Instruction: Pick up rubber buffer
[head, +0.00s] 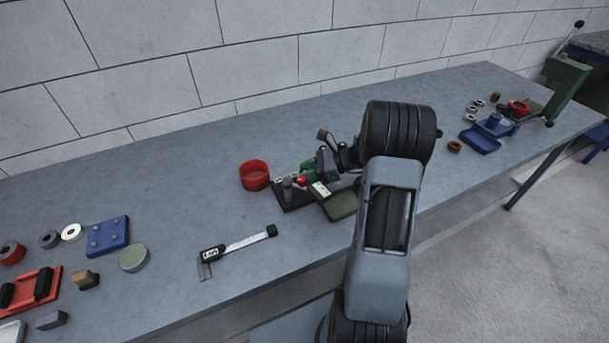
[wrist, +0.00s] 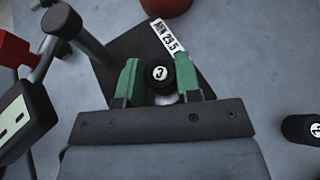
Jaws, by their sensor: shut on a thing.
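The rubber buffer (wrist: 159,75) is a small black cylinder with a white disc marked 3 on its top face. In the wrist view it sits between the two green fingers of my gripper (wrist: 157,82), which is shut on it. Below it is a dark plate (wrist: 146,45) with a white label reading about "MIN 29.5". Whether the buffer touches the plate is unclear. In the head view my gripper (head: 308,168) is beside the plate's back edge; the buffer cannot be made out there. Another black cylinder (wrist: 302,129) with a white mark lies apart, at the wrist view's right.
A red cup (head: 255,174) is left of the plate, and a green tray (head: 341,205) is right. A caliper (head: 240,245) lies in front. Bench space behind is clear.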

